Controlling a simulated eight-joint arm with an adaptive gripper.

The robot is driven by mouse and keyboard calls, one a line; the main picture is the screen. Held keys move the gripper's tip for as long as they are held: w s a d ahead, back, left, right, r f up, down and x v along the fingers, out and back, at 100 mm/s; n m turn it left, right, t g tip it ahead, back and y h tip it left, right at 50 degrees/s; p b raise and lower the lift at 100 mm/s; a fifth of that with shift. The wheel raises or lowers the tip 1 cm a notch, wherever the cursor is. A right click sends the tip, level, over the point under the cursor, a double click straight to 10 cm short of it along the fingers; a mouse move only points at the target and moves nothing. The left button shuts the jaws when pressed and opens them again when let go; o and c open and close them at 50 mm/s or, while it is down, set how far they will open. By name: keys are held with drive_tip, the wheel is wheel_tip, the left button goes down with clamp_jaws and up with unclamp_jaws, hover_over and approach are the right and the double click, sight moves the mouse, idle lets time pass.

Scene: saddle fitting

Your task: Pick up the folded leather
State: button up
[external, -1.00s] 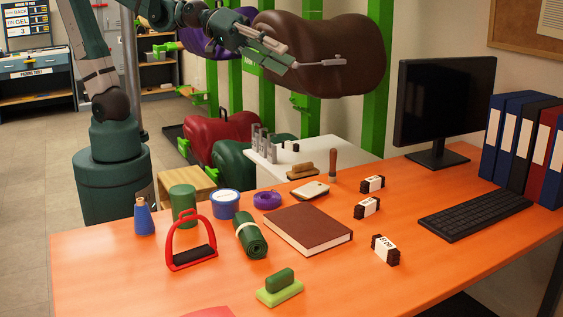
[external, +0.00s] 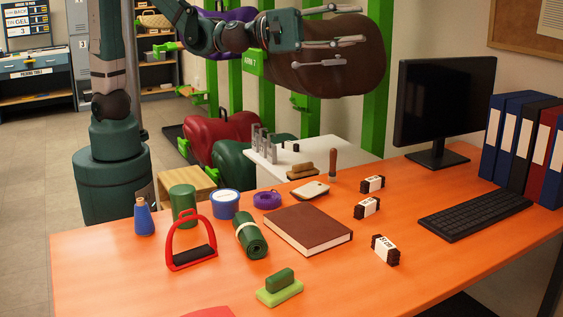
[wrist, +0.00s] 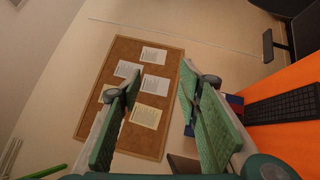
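Three small dark brown folded bundles with white label bands lie on the right half of the orange table: a far one (external: 372,184), a middle one (external: 367,208) and a near one (external: 385,250). They look like folded leather; I cannot read their labels or tell which one is meant. My gripper (external: 354,51) is high above the table's back side, in front of a brown saddle. In the wrist view my gripper (wrist: 160,75) is open, its green pads apart with nothing between them. The bundles are not in the wrist view.
On the orange table (external: 120,270) are a brown book (external: 308,230), green roll (external: 251,239), red stirrup (external: 191,243), green brush (external: 280,287), keyboard (external: 475,212) and monitor (external: 444,105). Binders (external: 525,145) stand at right. The wrist view faces a corkboard (wrist: 155,55).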

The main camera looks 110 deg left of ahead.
drive_tip(key=w+a+f+n+y, duration=0.3)
drive_tip(key=w+f+n+y, duration=0.25)
drive_tip(key=n, duration=0.35)
drive_tip(key=n+g+y, duration=0.6)
drive_tip(key=n+g, duration=0.6)
drive_tip(key=n, duration=0.7)
approach(367, 202)
drive_tip(key=shift+w+a+f+p, duration=0.3)
drive_tip(key=shift+w+a+p, duration=0.05)
drive_tip(key=shift+w+a, duration=0.1)
drive_tip(key=shift+y, duration=0.25)
drive_tip(key=shift+x, duration=1.25)
drive_tip(key=shift+a, duration=0.1)
